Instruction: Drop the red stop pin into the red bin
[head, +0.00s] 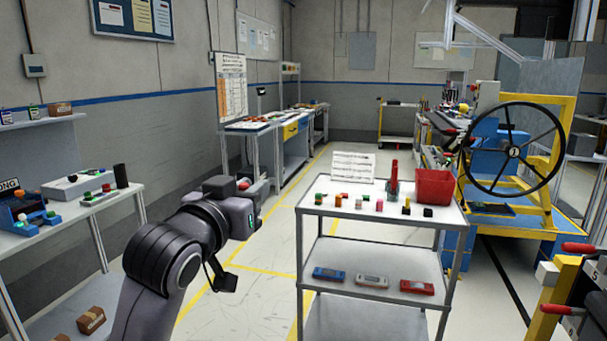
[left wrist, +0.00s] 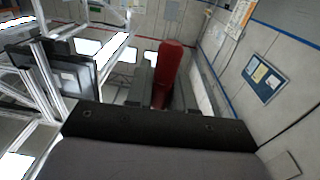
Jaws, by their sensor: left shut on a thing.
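The red stop pin (left wrist: 168,72) stands between the dark fingers of my left gripper (left wrist: 162,92) in the left wrist view, and the gripper is shut on it. In the head view my left gripper (head: 240,187) is at the left of the cart, with only a small red end of the pin (head: 244,183) showing; its fingers are mostly hidden. The red bin (head: 434,187) stands on the right part of the cart top, to the right of and apart from my left gripper. My right gripper is not in view.
The grey cart (head: 340,211) holds small coloured pieces, an upright red-handled tool (head: 394,172) left of the bin, and a white sign (head: 353,165). A workbench (head: 80,205) lines the left. A black handwheel (head: 512,150) stands behind the cart's right side.

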